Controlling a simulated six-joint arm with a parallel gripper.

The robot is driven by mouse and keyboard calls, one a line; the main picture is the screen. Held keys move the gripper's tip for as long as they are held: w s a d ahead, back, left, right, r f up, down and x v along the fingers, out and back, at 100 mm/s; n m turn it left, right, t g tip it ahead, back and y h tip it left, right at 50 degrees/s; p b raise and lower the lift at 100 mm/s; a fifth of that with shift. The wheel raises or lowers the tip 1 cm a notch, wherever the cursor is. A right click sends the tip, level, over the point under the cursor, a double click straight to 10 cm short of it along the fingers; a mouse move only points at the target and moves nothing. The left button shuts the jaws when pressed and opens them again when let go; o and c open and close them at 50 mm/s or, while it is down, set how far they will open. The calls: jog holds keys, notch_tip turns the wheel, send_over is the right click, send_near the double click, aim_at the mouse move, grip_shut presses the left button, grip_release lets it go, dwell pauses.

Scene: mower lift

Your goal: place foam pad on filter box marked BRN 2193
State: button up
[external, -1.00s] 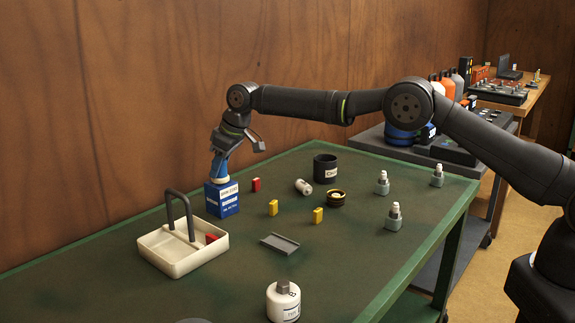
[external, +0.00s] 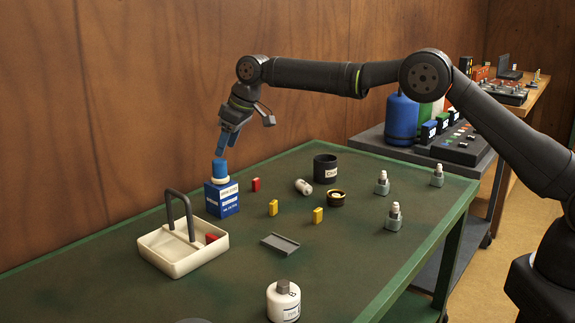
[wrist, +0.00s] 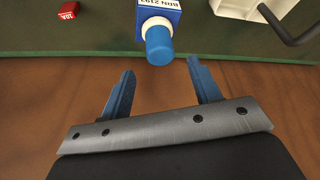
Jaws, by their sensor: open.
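The blue filter box (external: 222,205) stands upright at the far left of the green table. Its label reads BRN 2193 in the wrist view (wrist: 168,4). A pale round pad (external: 217,180) with a blue cylindrical grip (external: 220,168) rests on top of the box; I take this to be the foam pad. In the wrist view the blue grip (wrist: 159,45) hides part of the pale pad. My gripper (external: 222,148) is open and empty, just above the grip and apart from it. Its blue fingers (wrist: 161,72) are spread wide.
A cream tray with a dark handle (external: 160,247) stands left of the box. A red block (external: 255,185), yellow blocks (external: 272,208), a black cup (external: 325,168) and a grey channel piece (external: 280,243) lie to the right. A wooden wall (external: 100,100) rises behind.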

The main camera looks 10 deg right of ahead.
aim_at(218, 160)
jog(key=shift+v, duration=2.35)
jog(key=x, duration=1.2)
jog(key=shift+f, duration=0.4)
notch_tip(218, 160, up, 3)
jog(key=shift+f, duration=0.15)
jog(key=shift+r, duration=0.4)
